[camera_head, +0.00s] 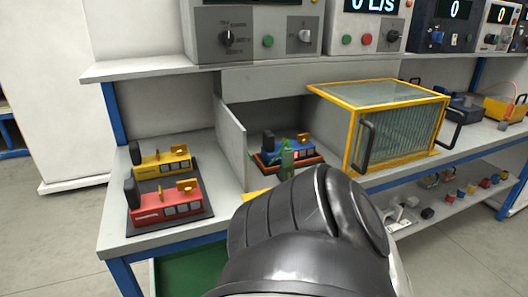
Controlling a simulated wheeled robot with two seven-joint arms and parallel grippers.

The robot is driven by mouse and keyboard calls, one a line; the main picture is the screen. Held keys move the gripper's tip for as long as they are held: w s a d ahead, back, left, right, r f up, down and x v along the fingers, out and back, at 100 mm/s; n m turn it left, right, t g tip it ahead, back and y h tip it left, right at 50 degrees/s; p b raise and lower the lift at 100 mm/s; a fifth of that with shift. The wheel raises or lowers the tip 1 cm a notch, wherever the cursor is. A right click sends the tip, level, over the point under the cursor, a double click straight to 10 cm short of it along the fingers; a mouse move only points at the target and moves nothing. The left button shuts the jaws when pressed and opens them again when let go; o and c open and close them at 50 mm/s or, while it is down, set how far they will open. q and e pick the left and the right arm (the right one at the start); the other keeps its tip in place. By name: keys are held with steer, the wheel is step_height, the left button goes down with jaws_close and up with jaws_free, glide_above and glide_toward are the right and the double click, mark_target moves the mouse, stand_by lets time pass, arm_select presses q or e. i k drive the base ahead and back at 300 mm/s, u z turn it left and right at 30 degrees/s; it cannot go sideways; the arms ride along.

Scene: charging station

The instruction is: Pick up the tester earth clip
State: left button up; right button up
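A small green clip-like piece (286,157), which looks like the earth clip, stands upright in front of a blue and black device (303,141) in the bay of the bench. I cannot tell whether it touches the device or its red-edged base. A large dark grey, ribbed link of one of my arms (300,235) rises from the bottom and fills the lower middle, just below the green piece. It hides what lies behind it. No gripper fingers show, so I cannot see whether anything is held.
Yellow (163,161) and red (165,204) devices sit on a dark mat at the left of the bench. A grey partition (231,140) stands left of the bay. A yellow-framed clear box (395,130) stands right. A shelf (150,67) with meters overhangs above.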

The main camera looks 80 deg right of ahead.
mark_target(286, 165)
steer(key=k, duration=0.8)
steer(key=z, duration=0.85)
